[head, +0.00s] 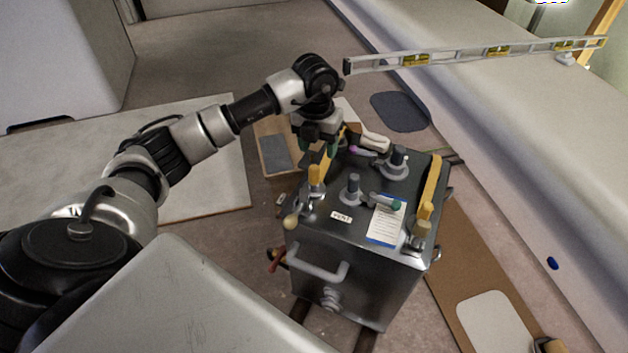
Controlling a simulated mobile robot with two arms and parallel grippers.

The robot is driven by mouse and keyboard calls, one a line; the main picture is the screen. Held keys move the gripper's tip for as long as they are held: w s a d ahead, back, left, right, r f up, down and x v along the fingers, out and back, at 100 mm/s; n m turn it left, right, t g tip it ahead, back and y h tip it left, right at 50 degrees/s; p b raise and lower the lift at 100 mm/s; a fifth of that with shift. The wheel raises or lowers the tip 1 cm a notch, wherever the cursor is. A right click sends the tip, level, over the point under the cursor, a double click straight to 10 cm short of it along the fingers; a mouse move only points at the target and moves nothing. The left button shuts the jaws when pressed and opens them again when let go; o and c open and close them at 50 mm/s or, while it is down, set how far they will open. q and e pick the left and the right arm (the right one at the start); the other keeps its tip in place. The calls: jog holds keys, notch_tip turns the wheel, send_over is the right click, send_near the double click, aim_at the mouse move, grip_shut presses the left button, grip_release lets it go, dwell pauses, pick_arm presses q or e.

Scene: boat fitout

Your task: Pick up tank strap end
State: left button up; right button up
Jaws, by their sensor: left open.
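A dark grey metal tank (372,290) stands on the floor, with two yellow straps over its top. The left strap (315,179) runs along the tank's left edge, partly hidden by my gripper. The right strap (433,180) runs along the right edge, its near end at a buckle-like fitting. My left gripper (319,148) is open and points down above the far left corner of the tank, over or close to the left strap. I cannot tell whether the fingers touch it. No loose strap end shows clearly. My right gripper is out of view.
The tank top carries grey fittings (398,162), a paper label (386,220) and a small VENT tag (342,216). A handle (317,268) juts from its front. A spirit level (480,53) lies along the pale ledge at right. Boards lie on the floor around it.

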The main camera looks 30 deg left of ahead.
aim_at(314, 167)
pick_arm(q)
jog(key=shift+y, duration=0.3)
jog(key=f, duration=0.2)
jog(key=a+f, duration=0.1)
jog(key=f, duration=0.2)
jog(key=shift+a+b, duration=0.1)
jog(key=shift+b, duration=0.3)
jog(key=shift+f+b, duration=0.45)
jog(key=shift+f, duration=2.3)
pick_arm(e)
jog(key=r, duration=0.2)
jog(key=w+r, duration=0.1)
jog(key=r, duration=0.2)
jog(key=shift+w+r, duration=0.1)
pick_arm(q)
jog(key=c, duration=0.9)
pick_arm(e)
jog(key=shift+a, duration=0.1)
pick_arm(q)
jog(key=shift+r, duration=0.2)
notch_tip(314, 167, up, 10)
jog(key=shift+f+p, duration=0.15)
jog(key=shift+p, duration=0.6)
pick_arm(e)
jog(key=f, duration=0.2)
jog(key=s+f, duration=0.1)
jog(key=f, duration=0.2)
